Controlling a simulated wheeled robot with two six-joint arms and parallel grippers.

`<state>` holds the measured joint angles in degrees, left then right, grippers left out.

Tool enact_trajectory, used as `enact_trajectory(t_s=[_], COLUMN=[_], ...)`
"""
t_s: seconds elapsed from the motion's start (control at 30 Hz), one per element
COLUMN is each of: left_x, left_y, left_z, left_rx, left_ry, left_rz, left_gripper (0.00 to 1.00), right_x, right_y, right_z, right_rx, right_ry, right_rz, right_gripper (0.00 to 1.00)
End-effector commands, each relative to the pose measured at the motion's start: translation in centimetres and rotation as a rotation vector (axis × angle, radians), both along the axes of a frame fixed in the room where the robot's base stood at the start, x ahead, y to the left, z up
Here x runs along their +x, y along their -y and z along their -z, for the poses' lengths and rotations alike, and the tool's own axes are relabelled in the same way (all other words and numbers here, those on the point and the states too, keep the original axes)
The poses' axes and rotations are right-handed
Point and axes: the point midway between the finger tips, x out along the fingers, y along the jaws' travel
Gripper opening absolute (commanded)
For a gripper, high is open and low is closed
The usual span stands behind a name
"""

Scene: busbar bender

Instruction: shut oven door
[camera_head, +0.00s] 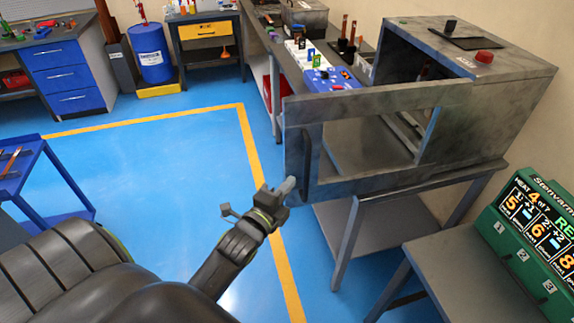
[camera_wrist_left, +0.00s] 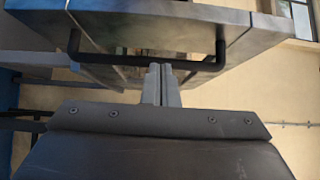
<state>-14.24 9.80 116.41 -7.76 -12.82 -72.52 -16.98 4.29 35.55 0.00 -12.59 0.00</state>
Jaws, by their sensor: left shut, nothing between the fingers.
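The grey oven (camera_head: 520,85) stands on a metal stand at the right. Its door (camera_head: 385,180), a frame with a window opening, stands open, swung out toward the left. A dark bar handle (camera_head: 306,150) is on the door near its free edge. My left gripper (camera_head: 287,186) is shut and empty, close to the lower free edge of the door. In the left wrist view the closed fingertips (camera_wrist_left: 161,70) point at the door beside the handle (camera_wrist_left: 150,62); I cannot tell whether they touch it. My right gripper is not in view.
A workbench with a blue box (camera_head: 333,80) and tools stands behind the door. A green display unit (camera_head: 535,235) sits on a table at the lower right. A blue cart (camera_head: 50,180) is at the left. Open blue floor (camera_head: 160,170) lies left of the yellow line.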

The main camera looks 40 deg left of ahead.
Motion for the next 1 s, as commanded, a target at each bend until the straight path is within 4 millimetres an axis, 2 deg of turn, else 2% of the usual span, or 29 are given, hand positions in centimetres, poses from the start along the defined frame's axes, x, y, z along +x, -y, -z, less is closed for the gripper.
enact_trajectory(t_s=[0.1,0.33,0.53,1.0], left_x=[2.4,3.9,4.6,4.8], left_y=[-0.1,-2.3,-3.0,-3.3], left_z=[-0.4,0.0,0.0,0.1], left_rx=[0.001,0.004,0.000,0.001], left_ry=[0.001,0.001,0.000,0.001], left_rz=[0.001,0.000,-0.001,-0.003], left_gripper=[0.00,0.00,0.00,0.00], right_x=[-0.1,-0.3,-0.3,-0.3], right_y=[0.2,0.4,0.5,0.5], right_z=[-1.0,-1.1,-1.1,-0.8], right_rx=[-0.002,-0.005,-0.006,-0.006], right_ry=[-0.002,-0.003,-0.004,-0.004], right_rz=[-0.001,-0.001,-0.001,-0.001], right_gripper=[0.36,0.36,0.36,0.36])
